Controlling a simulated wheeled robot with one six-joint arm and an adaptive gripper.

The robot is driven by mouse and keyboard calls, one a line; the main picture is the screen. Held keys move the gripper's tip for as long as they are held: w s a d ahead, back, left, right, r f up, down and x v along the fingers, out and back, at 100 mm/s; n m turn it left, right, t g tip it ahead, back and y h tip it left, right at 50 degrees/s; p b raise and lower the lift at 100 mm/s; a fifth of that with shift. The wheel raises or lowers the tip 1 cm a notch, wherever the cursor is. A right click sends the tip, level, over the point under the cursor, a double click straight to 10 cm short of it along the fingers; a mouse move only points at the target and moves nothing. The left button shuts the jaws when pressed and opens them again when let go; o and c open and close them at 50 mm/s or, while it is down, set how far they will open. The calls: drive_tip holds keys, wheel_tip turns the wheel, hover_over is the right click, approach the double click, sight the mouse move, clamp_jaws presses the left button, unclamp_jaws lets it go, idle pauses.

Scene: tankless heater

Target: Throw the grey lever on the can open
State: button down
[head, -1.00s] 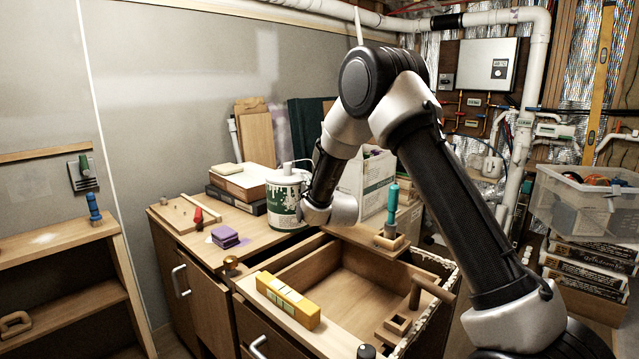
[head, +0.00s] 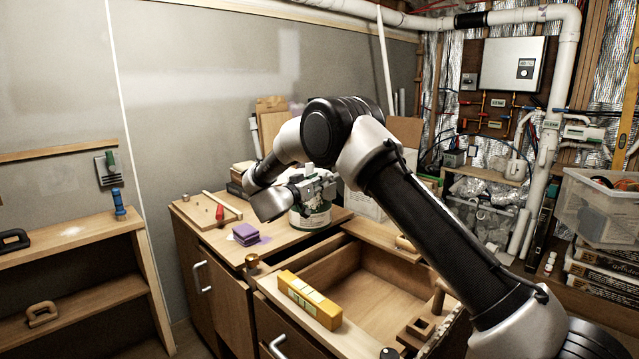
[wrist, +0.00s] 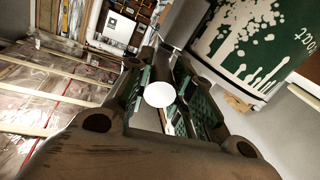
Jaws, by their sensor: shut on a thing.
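The open drawer (head: 375,292) is in front of the can. A yellow box (head: 309,300) lies on its near left edge. Purple blocks (head: 246,233) and a board with a red-handled tool (head: 219,212) lie left of the can.

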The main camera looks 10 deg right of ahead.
drive_tip(key=shift+w+a+m+g+h, duration=0.25)
drive_tip(key=shift+m+g+h, duration=0.15)
drive_tip(key=shift+h, duration=0.1)
drive_tip(key=shift+r, duration=0.1)
drive_tip(key=c, duration=1.2)
unclamp_jaws()
drive_tip(key=shift+c, duration=0.2)
drive_tip(key=shift+o, duration=0.2)
drive_tip(key=v, duration=1.2)
